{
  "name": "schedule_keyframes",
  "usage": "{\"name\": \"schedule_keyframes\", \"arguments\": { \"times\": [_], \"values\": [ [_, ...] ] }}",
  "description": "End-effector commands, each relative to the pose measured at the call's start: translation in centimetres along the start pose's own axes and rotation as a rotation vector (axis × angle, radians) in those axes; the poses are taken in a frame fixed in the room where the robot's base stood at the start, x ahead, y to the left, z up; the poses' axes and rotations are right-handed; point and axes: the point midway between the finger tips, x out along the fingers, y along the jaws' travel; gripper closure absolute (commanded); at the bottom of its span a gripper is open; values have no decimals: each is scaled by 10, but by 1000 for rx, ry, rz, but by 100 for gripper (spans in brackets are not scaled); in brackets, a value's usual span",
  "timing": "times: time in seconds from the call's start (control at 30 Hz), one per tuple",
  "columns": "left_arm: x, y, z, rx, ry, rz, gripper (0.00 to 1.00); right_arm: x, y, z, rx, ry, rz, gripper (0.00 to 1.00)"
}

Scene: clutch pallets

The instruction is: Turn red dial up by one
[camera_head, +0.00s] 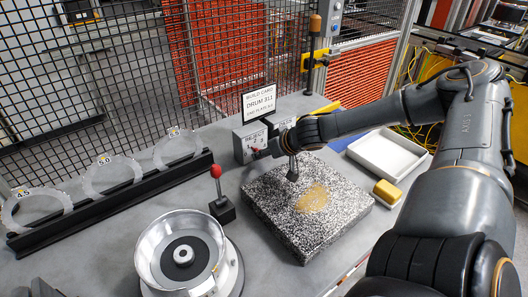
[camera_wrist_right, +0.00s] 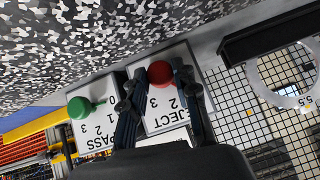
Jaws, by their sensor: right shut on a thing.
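The red dial (camera_wrist_right: 160,74) is a round knob on the light box marked REJECT (camera_wrist_right: 165,112), with numerals printed around it. In the wrist view my right gripper (camera_wrist_right: 158,84) has a dark finger on each side of the dial and is shut on it. In the head view the REJECT box (camera_head: 241,149) stands at the back of the table, and my right gripper (camera_head: 266,151) reaches its front face, covering most of the dial. The dial's exact setting cannot be read.
A green dial (camera_wrist_right: 80,107) on the PASS box sits beside the REJECT box. A speckled stone block (camera_head: 300,225) lies below my right arm. A sign (camera_head: 259,102), red-knobbed stand (camera_head: 221,205), metal drum (camera_head: 150,262), ring rack (camera_head: 85,215), white tray (camera_head: 415,160) and yellow block (camera_head: 387,192) stand around.

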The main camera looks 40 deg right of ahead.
Motion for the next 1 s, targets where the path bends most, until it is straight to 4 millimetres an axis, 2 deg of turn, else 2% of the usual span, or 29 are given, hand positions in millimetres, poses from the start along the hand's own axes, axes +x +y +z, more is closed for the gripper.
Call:
{"name": "schedule_keyframes", "arguments": {
  "times": [0.37, 0.7, 1.0],
  "values": [
    [-14, 0, -2, 0, 1, 0, 68, 0, 7, 0, 215, -3, -213, 100],
    [0, 0, 0, 0, 0, 0, 68, 4, 9, 4, 383, 0, -383, 100],
    [8, 0, 0, -1, 0, 0, 68, 3, 10, 4, 455, -1, -452, 100]
  ]
}}
